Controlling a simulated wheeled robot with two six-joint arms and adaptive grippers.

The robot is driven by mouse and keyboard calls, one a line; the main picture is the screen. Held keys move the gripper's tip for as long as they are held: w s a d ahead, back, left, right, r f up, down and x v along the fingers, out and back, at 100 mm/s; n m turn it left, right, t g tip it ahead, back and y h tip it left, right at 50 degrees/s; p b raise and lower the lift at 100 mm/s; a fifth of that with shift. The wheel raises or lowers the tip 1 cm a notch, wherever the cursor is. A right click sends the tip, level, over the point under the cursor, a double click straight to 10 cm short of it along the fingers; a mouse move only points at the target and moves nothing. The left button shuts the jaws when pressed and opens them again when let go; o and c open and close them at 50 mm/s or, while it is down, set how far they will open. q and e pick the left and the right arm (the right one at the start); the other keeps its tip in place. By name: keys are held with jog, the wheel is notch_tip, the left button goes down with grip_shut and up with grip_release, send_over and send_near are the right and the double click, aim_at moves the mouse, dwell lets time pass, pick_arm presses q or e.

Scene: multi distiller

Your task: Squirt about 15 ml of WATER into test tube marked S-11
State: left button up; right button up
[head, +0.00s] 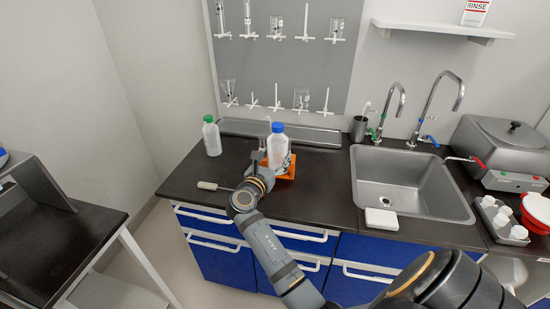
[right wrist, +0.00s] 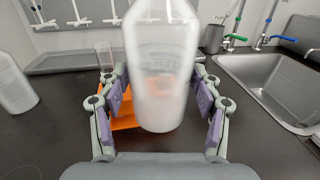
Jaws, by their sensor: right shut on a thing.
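A translucent white bottle with a blue cap (head: 278,143) stands upright between the fingers of my right gripper (head: 268,168), which is shut on it. In the right wrist view the bottle (right wrist: 160,65) fills the gap between the purple finger pads. Faint lettering on it ends in what looks like "ER". An orange rack (head: 290,172) is behind the bottle and partly hidden by it; it also shows in the right wrist view (right wrist: 125,122). A clear glass vessel (right wrist: 104,54) shows by the rack. I cannot read any S-11 mark. My left gripper is not in view.
A white bottle with a green cap (head: 212,137) stands left on the dark counter (head: 318,190). A thin tool with a pale handle (head: 208,186) lies nearby. A steel sink (head: 410,185), taps and a white block (head: 381,219) are to the right. A glassware pegboard (head: 285,70) hangs behind.

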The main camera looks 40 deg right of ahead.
aim_at(275, 168)
notch_tip(275, 168, down, 5)
jog(key=b, duration=0.4)
jog(key=shift+r+b, duration=0.2)
jog(key=shift+b, duration=0.15)
jog(key=shift+f, duration=0.6)
jog(key=shift+p, duration=0.5)
